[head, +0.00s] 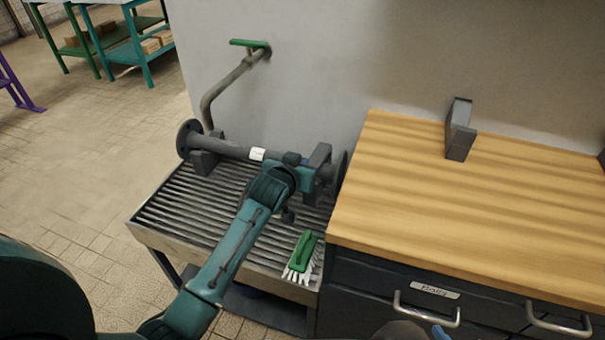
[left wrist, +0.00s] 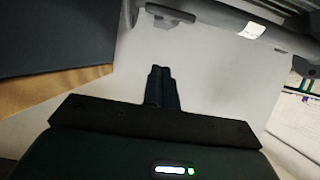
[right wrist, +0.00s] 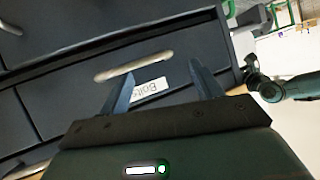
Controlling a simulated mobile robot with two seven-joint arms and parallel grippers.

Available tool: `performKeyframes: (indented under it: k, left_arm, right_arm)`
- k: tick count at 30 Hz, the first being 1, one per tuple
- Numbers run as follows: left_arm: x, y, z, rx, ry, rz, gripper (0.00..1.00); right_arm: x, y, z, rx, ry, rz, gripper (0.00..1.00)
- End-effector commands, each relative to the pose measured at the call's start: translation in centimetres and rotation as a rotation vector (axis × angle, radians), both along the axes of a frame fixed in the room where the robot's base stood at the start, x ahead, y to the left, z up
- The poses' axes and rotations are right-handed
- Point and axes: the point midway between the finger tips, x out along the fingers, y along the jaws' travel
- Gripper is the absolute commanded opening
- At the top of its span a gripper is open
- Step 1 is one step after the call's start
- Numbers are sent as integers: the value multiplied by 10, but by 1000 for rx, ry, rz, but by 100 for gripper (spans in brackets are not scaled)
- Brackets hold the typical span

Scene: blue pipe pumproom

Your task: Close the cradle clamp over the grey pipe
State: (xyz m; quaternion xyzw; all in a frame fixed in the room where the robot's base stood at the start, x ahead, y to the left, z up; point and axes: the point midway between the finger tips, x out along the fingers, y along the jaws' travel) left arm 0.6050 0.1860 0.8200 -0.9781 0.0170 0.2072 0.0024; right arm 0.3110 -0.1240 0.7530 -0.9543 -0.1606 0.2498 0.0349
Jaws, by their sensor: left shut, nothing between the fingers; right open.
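The grey pipe (head: 232,149) lies along the slatted rack, with a white label and a round flange at each end. A dark cradle (head: 205,163) holds it near the left end. A dark upright clamp piece (head: 320,157) stands at its right end; whether it is over the pipe I cannot tell, as my left arm partly covers this spot. My left gripper is at the pipe's right part, beside this clamp; its fingers (left wrist: 161,88) are shut and empty in the left wrist view. The pipe (left wrist: 225,20) crosses above them. My right gripper (right wrist: 163,88) is open and empty, facing the drawer fronts.
A green brush (head: 303,255) lies on the rack's front right. The wooden workbench (head: 400,190) with drawers (head: 375,285) adjoins it, with a grey bracket (head: 460,130) on top. A bent pipe with a green handle (head: 250,43) rises behind. Open floor lies left.

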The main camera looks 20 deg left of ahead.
Motion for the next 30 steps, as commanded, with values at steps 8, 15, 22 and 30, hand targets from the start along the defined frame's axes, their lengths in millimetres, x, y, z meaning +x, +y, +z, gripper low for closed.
performKeyframes:
  k: [8, 15, 22, 30]
  left_arm:
    - [33, -1, -29, 2, 5, 0, 0]
    - [28, -1, -52, 2, 1, 0, 0]
    - [27, -1, -55, 2, 0, 0, 0]
    - [26, -1, -63, 0, -16, 0, 0]
  right_arm:
    - [1, 1, -6, 19, -2, -5, 65]
    - [1, 1, -7, 26, -4, -6, 65]
    - [1, 1, -5, 27, -5, -7, 65]
    - [2, 1, -13, 26, -11, -9, 65]
